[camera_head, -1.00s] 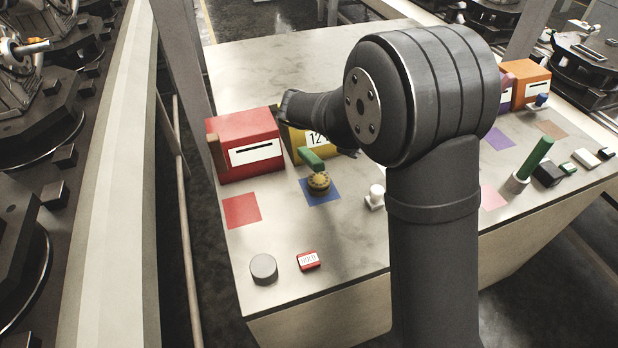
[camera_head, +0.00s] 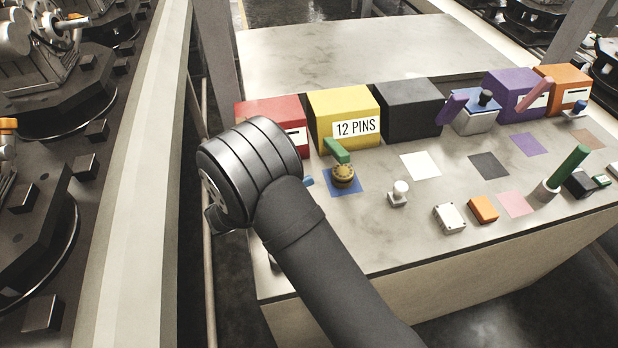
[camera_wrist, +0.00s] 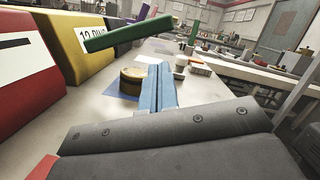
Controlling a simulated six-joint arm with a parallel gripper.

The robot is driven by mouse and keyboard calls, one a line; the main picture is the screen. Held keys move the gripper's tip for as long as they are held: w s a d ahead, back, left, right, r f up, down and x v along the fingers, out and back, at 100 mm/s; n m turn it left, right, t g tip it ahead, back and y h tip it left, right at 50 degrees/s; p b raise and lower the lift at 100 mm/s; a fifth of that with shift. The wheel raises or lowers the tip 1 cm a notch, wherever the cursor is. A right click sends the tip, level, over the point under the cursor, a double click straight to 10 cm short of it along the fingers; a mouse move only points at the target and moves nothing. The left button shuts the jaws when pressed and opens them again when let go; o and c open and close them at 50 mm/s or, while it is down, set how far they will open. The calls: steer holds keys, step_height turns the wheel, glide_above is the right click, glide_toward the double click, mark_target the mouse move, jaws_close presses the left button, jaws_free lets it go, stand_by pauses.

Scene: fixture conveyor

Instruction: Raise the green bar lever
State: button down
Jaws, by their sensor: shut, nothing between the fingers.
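The green bar lever (camera_head: 337,150) sticks out from the front of the yellow box (camera_head: 343,105) labelled "12 PINS". In the wrist view the green bar (camera_wrist: 128,33) crosses the upper left, in front of the yellow box (camera_wrist: 88,38). My gripper's pale blue fingers (camera_wrist: 158,88) are shut and empty. They point toward the table area below and right of the bar, with no visible contact. In the head view only a blue fingertip (camera_head: 309,181) shows, left of the blue square; my arm hides the rest of the gripper.
A brass round knob (camera_head: 343,175) sits on a blue square below the lever. A red box (camera_head: 270,110) is left, a black box (camera_head: 410,108) right. Table between is fairly clear.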

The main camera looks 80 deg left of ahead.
mark_target(336, 158)
steer(key=x, duration=0.8)
steer(key=shift+r, duration=0.15)
steer(key=r+n, duration=0.1)
steer(key=n, duration=0.1)
steer(key=r+n+y, duration=0.1)
steer(key=n, duration=0.1)
steer(key=shift+a+r+n+g, duration=0.25)
steer(key=shift+a+n+g, duration=0.05)
steer(key=shift+a+g, duration=0.1)
steer(key=a+r+n+g+y, duration=0.1)
steer(key=a+r+n, duration=0.4)
steer(key=r, duration=0.1)
steer(key=shift+a, duration=0.3)
stand_by(0.4)
stand_by(0.4)
